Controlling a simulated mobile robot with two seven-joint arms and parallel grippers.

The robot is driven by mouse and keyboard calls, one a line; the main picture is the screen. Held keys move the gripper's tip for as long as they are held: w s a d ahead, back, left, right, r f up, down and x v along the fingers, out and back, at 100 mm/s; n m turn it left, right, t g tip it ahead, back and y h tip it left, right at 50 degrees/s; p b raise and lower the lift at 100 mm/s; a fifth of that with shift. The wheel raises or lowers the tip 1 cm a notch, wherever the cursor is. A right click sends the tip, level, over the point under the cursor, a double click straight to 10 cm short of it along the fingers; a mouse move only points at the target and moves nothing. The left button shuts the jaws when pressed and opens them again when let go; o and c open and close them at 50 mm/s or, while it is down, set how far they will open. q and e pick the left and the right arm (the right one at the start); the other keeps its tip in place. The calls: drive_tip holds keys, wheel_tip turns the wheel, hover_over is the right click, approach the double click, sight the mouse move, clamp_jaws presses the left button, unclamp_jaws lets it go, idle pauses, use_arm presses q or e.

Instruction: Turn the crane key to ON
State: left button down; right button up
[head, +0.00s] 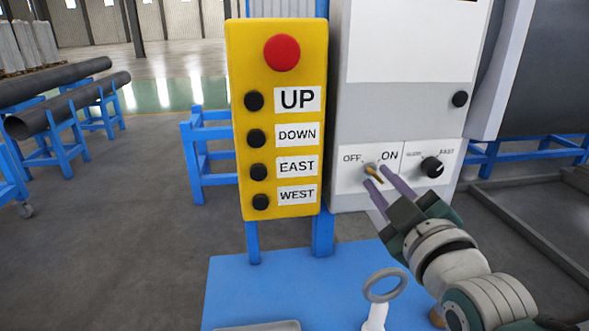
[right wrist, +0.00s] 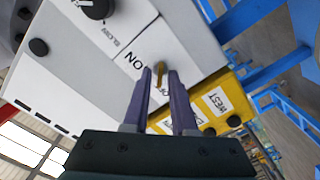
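The crane key (head: 375,174) is a small brass-coloured key in a round switch on a white plate, between the labels OFF and ON. It also shows in the right wrist view (right wrist: 160,73), upright in that picture. I cannot tell which label it is turned to. My right gripper (head: 376,174) has two purple fingers, set apart, with their tips at the switch. In the right wrist view its fingertips (right wrist: 160,73) stand on either side of the key with gaps showing. I cannot tell whether either finger touches it. My left gripper is not in view.
The grey control box (head: 400,110) carries a SLOW/FAST knob (head: 432,167) right of the key. A yellow button panel (head: 240,120) with a red button (head: 282,52) stands close on its left. A grey ring (head: 384,285) on a white post is below, over a blue surface (head: 235,290).

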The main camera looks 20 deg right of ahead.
clamp_jaws()
idle(0.5)
drive_tip(key=m, duration=0.2)
drive_tip(key=shift+m, duration=0.3)
drive_tip(key=m+p, duration=0.1)
drive_tip(key=m, duration=0.4)
drive_tip(key=shift+m, duration=0.3)
drive_tip(key=m, duration=0.4)
drive_tip(key=shift+m, duration=2.8)
